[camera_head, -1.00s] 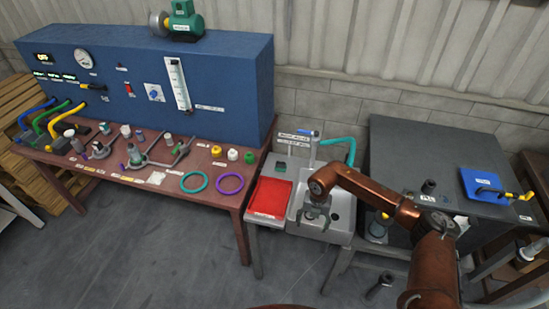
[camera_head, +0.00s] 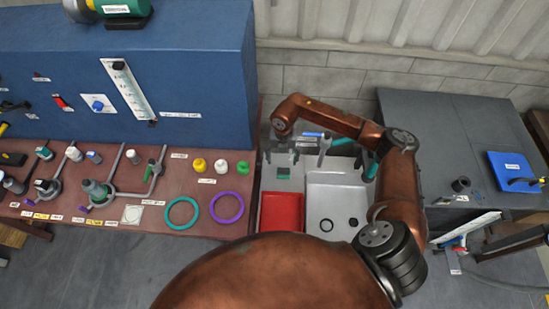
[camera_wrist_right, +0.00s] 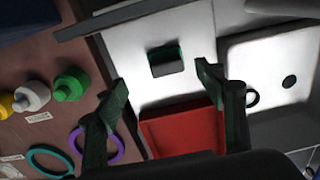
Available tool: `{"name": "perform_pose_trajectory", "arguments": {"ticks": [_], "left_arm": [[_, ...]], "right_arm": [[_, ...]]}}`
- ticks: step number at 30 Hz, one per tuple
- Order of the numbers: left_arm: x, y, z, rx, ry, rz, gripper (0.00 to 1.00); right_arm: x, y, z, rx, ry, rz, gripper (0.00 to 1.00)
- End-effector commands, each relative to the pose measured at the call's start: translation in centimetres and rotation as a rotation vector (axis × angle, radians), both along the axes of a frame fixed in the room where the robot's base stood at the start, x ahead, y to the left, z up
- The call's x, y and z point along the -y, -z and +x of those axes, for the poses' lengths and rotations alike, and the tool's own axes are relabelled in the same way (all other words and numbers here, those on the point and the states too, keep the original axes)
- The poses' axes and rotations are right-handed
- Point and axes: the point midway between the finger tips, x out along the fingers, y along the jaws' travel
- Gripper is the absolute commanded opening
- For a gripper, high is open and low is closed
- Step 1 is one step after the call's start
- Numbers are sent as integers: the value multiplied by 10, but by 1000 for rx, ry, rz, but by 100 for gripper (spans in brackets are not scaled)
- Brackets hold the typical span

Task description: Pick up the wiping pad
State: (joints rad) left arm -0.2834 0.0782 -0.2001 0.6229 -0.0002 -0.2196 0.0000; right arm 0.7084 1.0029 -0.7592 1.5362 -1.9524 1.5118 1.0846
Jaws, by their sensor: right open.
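The wiping pad (camera_head: 283,174), a small block with a green face and a grey side, lies on the pale sink counter behind the red tray. In the right wrist view the pad (camera_wrist_right: 166,60) lies flat, ahead of and between the fingertips. My right gripper (camera_head: 284,156) is above the counter by the pad, open and empty; its dark green fingers (camera_wrist_right: 160,82) are spread wide in the wrist view. I cannot tell the exact height above the pad. My left gripper is not in view.
A red tray (camera_head: 282,213) sits just in front of the pad. A workbench (camera_head: 150,215) with rings and bottles is at left. A dark cabinet (camera_head: 440,125) stands at right.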

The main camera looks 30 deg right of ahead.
Motion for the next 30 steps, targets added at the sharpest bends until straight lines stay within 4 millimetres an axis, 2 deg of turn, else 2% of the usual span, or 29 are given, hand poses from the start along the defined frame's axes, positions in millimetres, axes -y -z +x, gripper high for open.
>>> {"name": "perform_pose_trajectory", "arguments": {"ticks": [1, 3, 10, 16, 21, 24, 28, 30], "left_arm": [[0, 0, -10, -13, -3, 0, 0], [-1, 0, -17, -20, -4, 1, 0], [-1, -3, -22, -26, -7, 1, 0], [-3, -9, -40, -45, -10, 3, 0], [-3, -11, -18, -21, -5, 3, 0], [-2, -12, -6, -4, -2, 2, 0], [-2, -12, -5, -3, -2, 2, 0], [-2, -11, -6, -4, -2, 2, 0]], "right_arm": [[0, 2, -3, -1, 0, -1, 64], [1, 7, -5, 1, 2, 1, 64], [4, 29, -4, -2, 8, 0, 64], [6, 55, -6, -10, 9, 0, 64], [6, 78, -7, -9, 9, 0, 64], [6, 82, -6, -8, 8, 0, 64], [6, 82, -6, -7, 6, 0, 64], [5, 81, -6, -7, 6, 0, 60]]}}
